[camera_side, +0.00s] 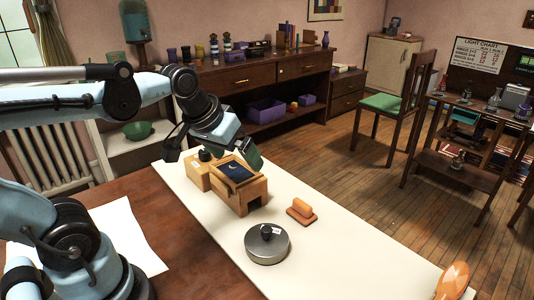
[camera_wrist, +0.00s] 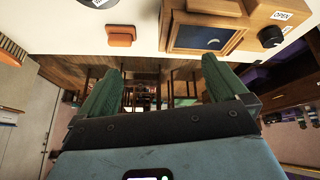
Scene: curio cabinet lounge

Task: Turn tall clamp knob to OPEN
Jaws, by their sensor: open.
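A black round knob (camera_wrist: 271,36) sits on a wooden block with a white OPEN label (camera_wrist: 281,15) beside it in the wrist view. In the side view the knob (camera_side: 205,155) shows on top of the smaller wooden block at the left of the clamp. The wooden clamp box (camera_side: 243,198) holds a dark blue panel with a crescent mark (camera_side: 236,171). My gripper (camera_wrist: 157,75) is open and empty, its green fingers apart. The knob lies outside the fingers, up and to the right in the wrist view. The knob's pointer direction is too small to tell.
A round metal disc with a black knob (camera_side: 267,244) and an orange block (camera_side: 300,211) stand on the pale runner (camera_side: 345,262) near the clamp. An orange rounded object (camera_side: 453,281) is at the near right. The runner between them is clear.

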